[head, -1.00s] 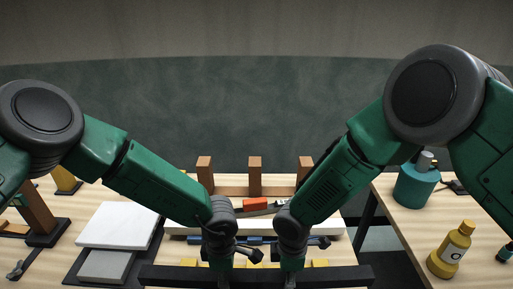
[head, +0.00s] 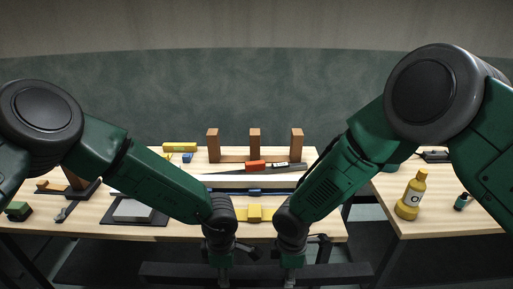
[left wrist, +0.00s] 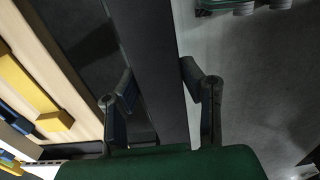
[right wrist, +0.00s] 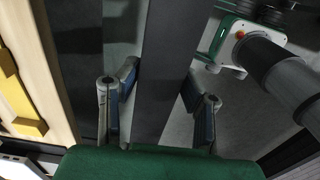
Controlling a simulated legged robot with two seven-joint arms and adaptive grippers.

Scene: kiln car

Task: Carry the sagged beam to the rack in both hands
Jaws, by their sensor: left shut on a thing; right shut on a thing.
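The beam (head: 178,272) is a long dark grey bar, held roughly level across the bottom of the head view, in front of the table's near edge. My left gripper (head: 222,272) is shut on it left of its middle, and my right gripper (head: 291,274) right of its middle. The beam (left wrist: 155,60) also runs between the left fingers (left wrist: 157,82) in the left wrist view and between the right fingers (right wrist: 160,82) in the right wrist view. Any sag is hard to see. Three brown uprights (head: 255,143) stand at the table's back; whether they are the rack I cannot tell.
The wooden table (head: 320,230) carries a pale bar (head: 262,181), an orange-and-black tool (head: 256,166), yellow blocks (head: 253,213) and a white slab (head: 132,208). A side table (head: 400,221) at right holds a yellow bottle (head: 412,193). Open floor lies between me and the tables.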

